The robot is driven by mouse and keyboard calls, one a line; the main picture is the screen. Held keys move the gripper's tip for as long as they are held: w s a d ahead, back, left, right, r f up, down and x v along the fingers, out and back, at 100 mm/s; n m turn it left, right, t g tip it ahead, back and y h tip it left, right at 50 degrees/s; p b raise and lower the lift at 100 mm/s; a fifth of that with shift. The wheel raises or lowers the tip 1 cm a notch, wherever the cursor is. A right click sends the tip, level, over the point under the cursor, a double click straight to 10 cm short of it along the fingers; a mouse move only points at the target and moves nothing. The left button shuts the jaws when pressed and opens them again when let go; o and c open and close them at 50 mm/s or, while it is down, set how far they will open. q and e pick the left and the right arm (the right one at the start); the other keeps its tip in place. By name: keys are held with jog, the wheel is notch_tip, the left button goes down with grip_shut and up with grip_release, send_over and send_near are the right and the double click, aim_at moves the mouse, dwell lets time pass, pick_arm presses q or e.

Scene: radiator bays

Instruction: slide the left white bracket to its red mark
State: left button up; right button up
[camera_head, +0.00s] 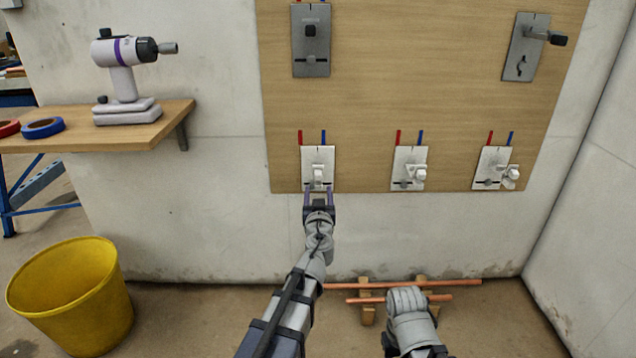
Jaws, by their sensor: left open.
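The left white bracket (318,158) is a white plate with a small knob low on the wooden board. A red mark (300,137) and a blue mark (323,136) stand at its top edge, red on the left. My left gripper (319,194) is open, just below the plate, with its fingertips near the knob's lower part. I cannot tell whether they touch it. My right arm (411,318) shows at the lower right; its gripper's fingers are not visible.
Two more white brackets, middle (409,167) and right (493,168), sit on the wooden board (420,80). Grey brackets (311,40) are above. A shelf (150,125) with a drill is at left, a yellow bucket (75,300) below. Copper pipes (455,283) lie near the floor.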

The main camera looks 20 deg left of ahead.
pick_arm(q)
jog(key=x, duration=0.7)
jog(key=shift+w+a, duration=0.1)
jog(key=shift+w, duration=0.15)
grip_shut()
dwell(1.1)
